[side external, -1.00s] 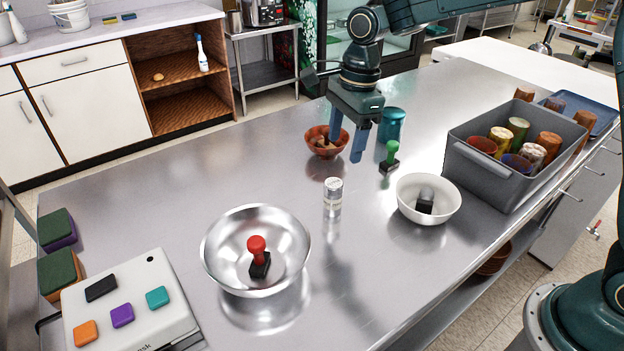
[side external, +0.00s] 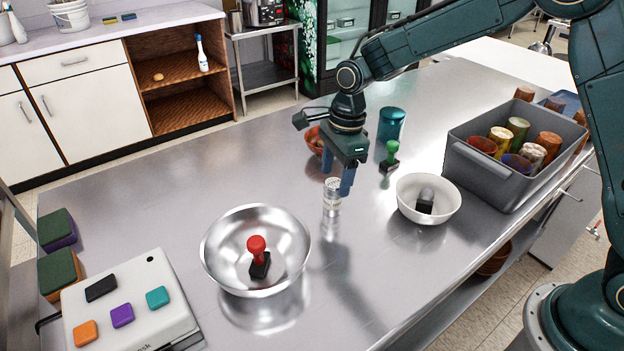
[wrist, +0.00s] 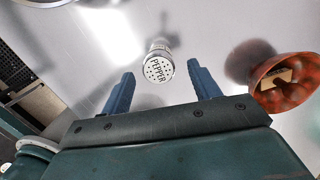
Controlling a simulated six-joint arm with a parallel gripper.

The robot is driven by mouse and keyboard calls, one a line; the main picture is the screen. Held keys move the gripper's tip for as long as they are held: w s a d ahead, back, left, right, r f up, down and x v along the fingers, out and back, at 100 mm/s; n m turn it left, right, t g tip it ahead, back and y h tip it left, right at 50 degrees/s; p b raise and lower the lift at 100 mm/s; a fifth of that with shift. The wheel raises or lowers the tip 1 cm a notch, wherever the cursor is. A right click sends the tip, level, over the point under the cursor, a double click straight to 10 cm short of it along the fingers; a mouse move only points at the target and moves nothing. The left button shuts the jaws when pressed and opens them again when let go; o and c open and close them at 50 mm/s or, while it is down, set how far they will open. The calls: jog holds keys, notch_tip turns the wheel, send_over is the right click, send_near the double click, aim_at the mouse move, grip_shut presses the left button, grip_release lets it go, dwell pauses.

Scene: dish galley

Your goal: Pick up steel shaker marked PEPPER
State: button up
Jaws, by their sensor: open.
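The steel shaker (side external: 332,200) stands upright on the metal counter in the side external view. In the wrist view the shaker's top (wrist: 158,69) shows the word PEPPER and small holes. My gripper (side external: 337,184) points down just above and behind the shaker in the side external view, its fingers partly overlapping its top edge. In the wrist view my gripper (wrist: 163,92) is open, with its two blue fingers apart and the shaker ahead of them, between their lines. Nothing is held.
A brown bowl (side external: 313,143) stands close behind my gripper. A teal canister (side external: 391,125), a green-handled stamp (side external: 390,158) and a white bowl (side external: 407,201) are to the right. A steel bowl (side external: 220,250) with a red-handled stamp is front left. A grey bin (side external: 485,182) holds several cups.

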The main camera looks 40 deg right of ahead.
aim_at(332, 197)
jog(key=shift+f, duration=0.6)
jog(key=shift+f, duration=0.1)
jog(key=shift+a+f, duration=0.2)
jog(key=shift+f, duration=1.05)
jog(key=shift+a+f, duration=0.15)
jog(key=shift+f, duration=1.1)
jog(key=shift+c, duration=0.2)
jog(key=c, duration=1.1)
